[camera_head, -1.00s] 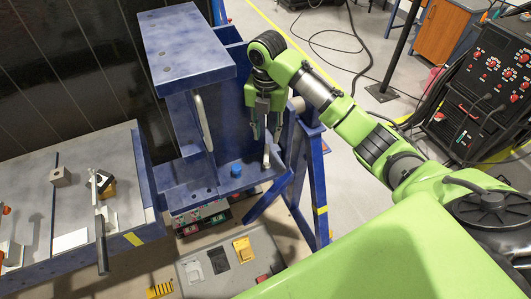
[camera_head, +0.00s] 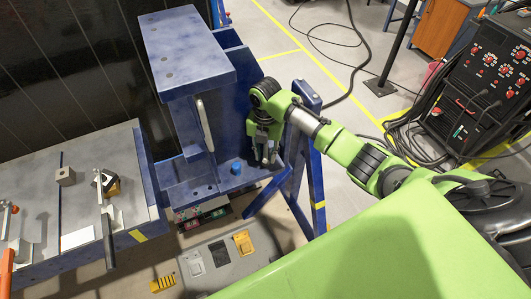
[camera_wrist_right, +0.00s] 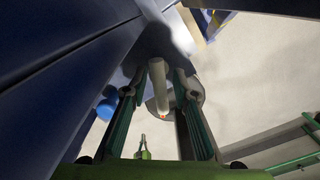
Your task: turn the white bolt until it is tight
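The white bolt (camera_wrist_right: 158,92) is a pale rod standing between the fingers of my right gripper (camera_wrist_right: 160,112) in the right wrist view. The fingers are apart, one on each side of the rod, with a visible gap on each side. In the head view, my right gripper (camera_head: 265,153) points down at the right part of the blue rotary jig (camera_head: 188,55). There the gripper mostly hides the bolt. My left gripper is not in view.
A blue knob (camera_head: 236,168) sits on the jig just left of my right gripper; it also shows in the wrist view (camera_wrist_right: 106,108). A pale handle (camera_head: 205,125) is on the jig's upright. A workbench (camera_head: 35,170) with clamps stands at left, a control cabinet (camera_head: 485,90) at right.

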